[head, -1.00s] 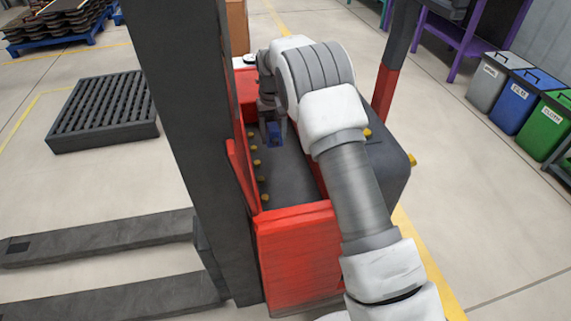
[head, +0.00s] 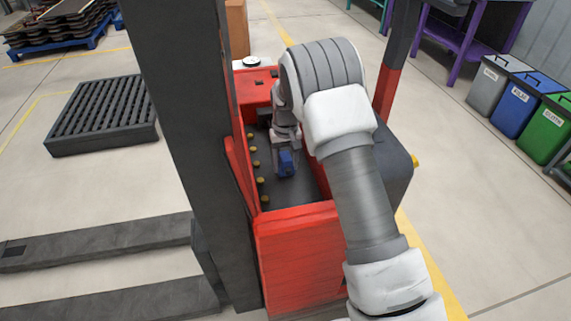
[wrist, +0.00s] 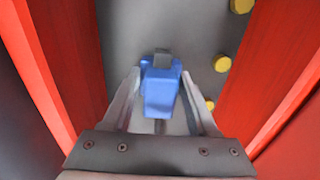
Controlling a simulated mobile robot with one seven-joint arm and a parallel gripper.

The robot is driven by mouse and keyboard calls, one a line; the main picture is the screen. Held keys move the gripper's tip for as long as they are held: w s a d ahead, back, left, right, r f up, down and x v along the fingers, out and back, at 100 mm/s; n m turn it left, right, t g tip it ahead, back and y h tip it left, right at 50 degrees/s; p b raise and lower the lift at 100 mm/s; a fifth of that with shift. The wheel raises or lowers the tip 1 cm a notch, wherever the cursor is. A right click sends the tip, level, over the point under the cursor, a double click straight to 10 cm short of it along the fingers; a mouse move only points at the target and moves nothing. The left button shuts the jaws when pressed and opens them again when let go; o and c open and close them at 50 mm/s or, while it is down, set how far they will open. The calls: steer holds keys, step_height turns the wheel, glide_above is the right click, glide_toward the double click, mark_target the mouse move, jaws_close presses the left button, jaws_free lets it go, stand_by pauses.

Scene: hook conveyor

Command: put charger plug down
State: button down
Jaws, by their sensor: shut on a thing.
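The blue charger plug (head: 287,162) is held between the fingers of my gripper (head: 286,155), over the dark deck of the red truck in the head view. In the wrist view the charger plug (wrist: 161,88) sits between the two fingers of my gripper (wrist: 162,95), with a grey end pointing away. The grey deck (wrist: 190,25) is beneath it. I cannot tell whether the plug touches the deck.
Red side walls (wrist: 275,60) flank the deck. Several yellow knobs (head: 254,163) line its left side. A dark mast (head: 190,120) stands to the left. Grey, blue and green bins (head: 520,100) stand far right. Open floor lies around the truck.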

steer(key=shift+f+b, duration=0.3)
steer(key=shift+f, duration=0.3)
steer(key=shift+c, duration=0.9)
jaws_free()
steer(key=shift+r, duration=0.15)
